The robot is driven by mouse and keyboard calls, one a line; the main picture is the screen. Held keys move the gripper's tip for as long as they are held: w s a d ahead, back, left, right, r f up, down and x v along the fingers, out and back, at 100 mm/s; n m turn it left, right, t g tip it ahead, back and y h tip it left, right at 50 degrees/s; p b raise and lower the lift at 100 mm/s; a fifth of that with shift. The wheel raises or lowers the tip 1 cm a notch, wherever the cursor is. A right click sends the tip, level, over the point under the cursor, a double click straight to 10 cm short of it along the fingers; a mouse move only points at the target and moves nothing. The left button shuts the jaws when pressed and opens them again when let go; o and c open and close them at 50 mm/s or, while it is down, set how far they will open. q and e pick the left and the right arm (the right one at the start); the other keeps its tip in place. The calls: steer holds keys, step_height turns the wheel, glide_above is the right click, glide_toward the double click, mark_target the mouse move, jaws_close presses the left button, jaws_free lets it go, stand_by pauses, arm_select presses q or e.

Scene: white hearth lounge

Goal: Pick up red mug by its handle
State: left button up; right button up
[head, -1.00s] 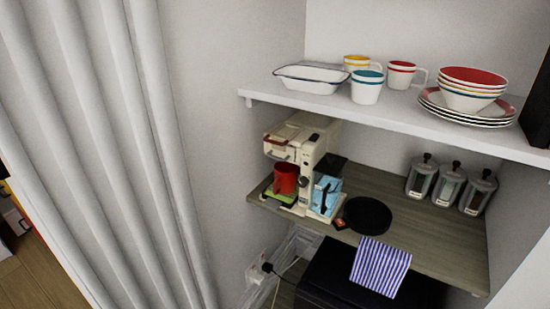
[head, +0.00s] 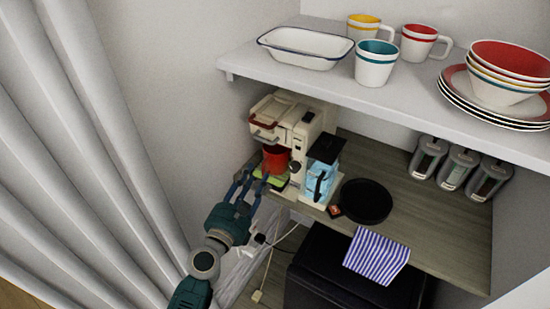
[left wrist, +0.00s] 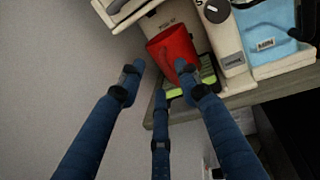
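The red mug (head: 275,159) stands under the cream coffee machine (head: 292,125), on its green-edged base at the left end of the wooden shelf. In the left wrist view the red mug (left wrist: 172,52) shows just beyond the fingertips; its handle is not clearly made out. My left gripper (head: 246,180) is in front of the mug and a little below it. In the left wrist view the left gripper's blue fingers (left wrist: 161,82) are spread apart with nothing between them. My right gripper is in neither view.
A blue container (head: 321,170) stands right of the machine, near a black round plate (head: 366,201). The white upper shelf (head: 398,103) overhangs, holding crockery. A curtain (head: 75,140) is at left.

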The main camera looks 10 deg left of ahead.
mark_target(273, 161)
arm_select(q)
steer(key=w, duration=0.2)
steer(key=w+d, duration=0.1)
steer(key=w, duration=0.1)
steer(key=shift+w+d+f, duration=0.1)
steer(key=shift+d, duration=0.05)
steer(key=shift+w+d+f, duration=0.1)
steer(key=shift+w+f, duration=0.05)
steer(key=shift+w, duration=0.4)
steer(key=shift+s, duration=0.1)
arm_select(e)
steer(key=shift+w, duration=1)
arm_select(q)
jaws_close()
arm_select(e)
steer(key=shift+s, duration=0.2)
